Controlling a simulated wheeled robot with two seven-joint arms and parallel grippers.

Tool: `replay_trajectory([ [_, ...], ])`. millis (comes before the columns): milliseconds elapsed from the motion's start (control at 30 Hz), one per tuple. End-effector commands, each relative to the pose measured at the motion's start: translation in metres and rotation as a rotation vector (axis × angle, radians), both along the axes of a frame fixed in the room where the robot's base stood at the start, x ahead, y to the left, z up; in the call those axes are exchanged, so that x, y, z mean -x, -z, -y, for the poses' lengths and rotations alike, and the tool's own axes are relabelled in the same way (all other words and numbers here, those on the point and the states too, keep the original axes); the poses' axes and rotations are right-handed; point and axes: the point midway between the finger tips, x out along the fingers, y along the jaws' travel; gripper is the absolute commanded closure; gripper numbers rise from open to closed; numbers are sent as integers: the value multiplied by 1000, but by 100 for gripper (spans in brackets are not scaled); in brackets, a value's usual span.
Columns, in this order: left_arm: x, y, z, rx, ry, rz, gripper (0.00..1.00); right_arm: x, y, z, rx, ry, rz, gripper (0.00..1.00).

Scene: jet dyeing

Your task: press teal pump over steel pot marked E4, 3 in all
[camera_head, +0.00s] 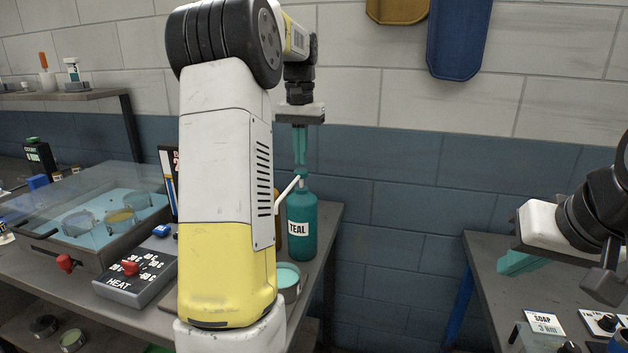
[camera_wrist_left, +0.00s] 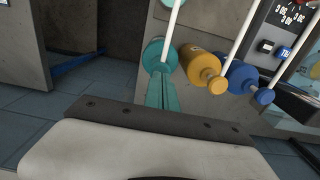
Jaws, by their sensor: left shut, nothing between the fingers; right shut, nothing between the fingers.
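The teal pump bottle (camera_head: 301,238), labelled TEAL, stands upright near the bench's right edge. Its white spout points left and down towards a steel pot (camera_head: 288,292) with teal liquid inside, partly hidden behind my left arm; no E4 mark is readable. My left gripper (camera_head: 300,165) is shut and empty, pointing down right at the pump's head; I cannot tell whether it touches. In the left wrist view the fingertips (camera_wrist_left: 162,78) overlap the teal pump (camera_wrist_left: 158,57). My right gripper (camera_head: 508,264) is shut and empty over the right bench.
An orange bottle (camera_wrist_left: 203,70) and a blue bottle (camera_wrist_left: 246,79) stand in a row beside the teal one. A heat control box (camera_head: 138,277) and a clear-lidded bath (camera_head: 92,208) are on the left. A gap separates the benches. A SOAP sign (camera_head: 542,322) stands right.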

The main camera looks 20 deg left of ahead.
Motion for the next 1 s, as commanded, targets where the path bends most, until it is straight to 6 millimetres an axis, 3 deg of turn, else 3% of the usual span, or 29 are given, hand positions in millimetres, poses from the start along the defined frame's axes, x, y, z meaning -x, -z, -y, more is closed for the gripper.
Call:
replay_trajectory([
  [433,0,1,0,0,0,0,100,0,0,0,0,0,0,100],
  [1000,0,21,0,0,0,-1,100,0,0,0,0,0,0,100],
])
